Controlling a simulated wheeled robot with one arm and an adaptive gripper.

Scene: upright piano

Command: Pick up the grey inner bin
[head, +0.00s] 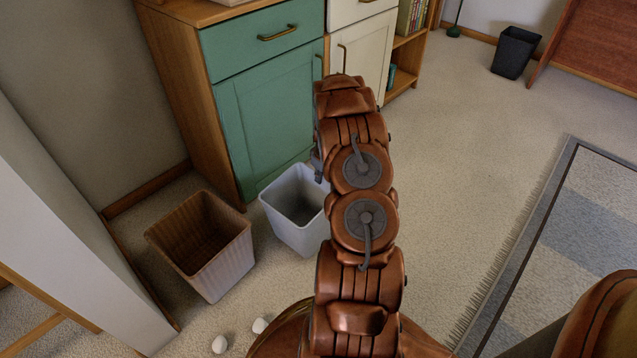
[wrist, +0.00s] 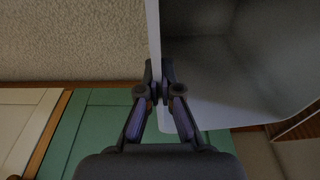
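The grey inner bin (head: 290,222) is a light grey, open-topped, empty-looking bin. It stands upright, seemingly on the carpet, in front of the green cabinet and right of a brown bin. Its right side is hidden behind my arm in the head view. In the wrist view its wall and dark inside (wrist: 215,70) fill the upper right. My gripper (wrist: 158,78) has one fingertip on each side of the bin's rim wall, closed on it. In the head view only a small part of my gripper (head: 318,168) shows beside my arm, at the bin's far rim.
The brown ribbed bin (head: 222,262) stands close to the left. Two white, ball-like objects (head: 240,334) lie on the carpet in front. The green cabinet (head: 268,125) is just behind. Open carpet lies to the right, up to a rug (head: 570,240). A black bin (head: 514,55) stands far off.

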